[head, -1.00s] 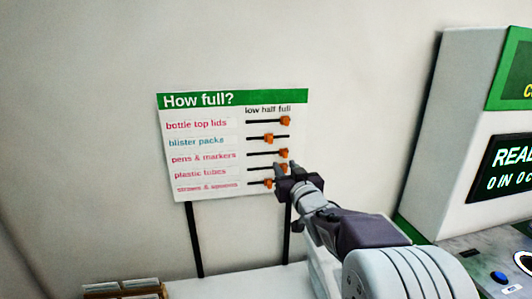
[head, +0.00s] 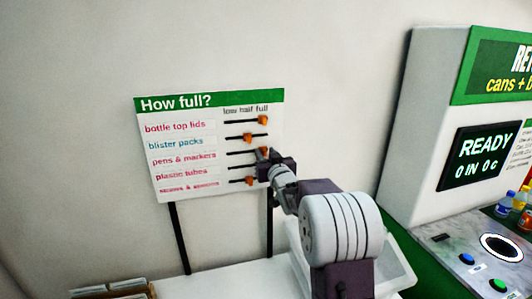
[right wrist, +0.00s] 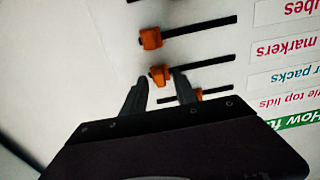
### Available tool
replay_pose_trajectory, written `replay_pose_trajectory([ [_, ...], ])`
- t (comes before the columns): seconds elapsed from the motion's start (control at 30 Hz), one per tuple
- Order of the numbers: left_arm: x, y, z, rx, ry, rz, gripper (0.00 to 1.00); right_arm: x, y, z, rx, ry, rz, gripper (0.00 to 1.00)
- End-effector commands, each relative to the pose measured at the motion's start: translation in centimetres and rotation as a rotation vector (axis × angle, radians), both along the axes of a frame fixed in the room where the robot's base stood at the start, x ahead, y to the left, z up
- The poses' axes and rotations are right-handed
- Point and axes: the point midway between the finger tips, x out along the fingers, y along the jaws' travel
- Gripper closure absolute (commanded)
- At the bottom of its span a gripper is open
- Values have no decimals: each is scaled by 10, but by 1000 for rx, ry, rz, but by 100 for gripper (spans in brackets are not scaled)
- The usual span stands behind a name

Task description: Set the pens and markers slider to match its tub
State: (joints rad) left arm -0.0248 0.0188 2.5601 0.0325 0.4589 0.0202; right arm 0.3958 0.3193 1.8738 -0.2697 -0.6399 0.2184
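The "How full?" board (head: 210,103) stands upright on black legs in the head view. Its pens & markers row (head: 184,157) is third from the top. The orange knob (right wrist: 160,75) of that slider sits at the full end of its bar. My right gripper (head: 266,155) is at the board's right side and hides part of the lower rows. In the right wrist view its two fingers (right wrist: 158,80) are open, one on each side of this knob, with gaps showing. Contact with the board cannot be told. My left gripper is not in view.
The bottle top lids knob (head: 263,119) is at full and the blister packs knob (head: 247,138) at half. The plastic tubes knob (right wrist: 150,38) is close beside my fingers. A return machine (head: 430,130) stands right.

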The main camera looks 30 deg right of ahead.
Motion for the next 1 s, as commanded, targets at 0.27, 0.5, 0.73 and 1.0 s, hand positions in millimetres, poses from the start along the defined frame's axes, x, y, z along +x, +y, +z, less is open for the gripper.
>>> replay_pose_trajectory([
  [0.27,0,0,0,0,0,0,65,0,0,0,0,0,0,100],
  [0.5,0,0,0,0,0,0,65,0,0,0,0,0,0,100],
  [0.73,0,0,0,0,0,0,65,-1,0,0,0,0,0,100],
  [1.0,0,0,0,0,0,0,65,-1,0,0,0,0,0,100],
])
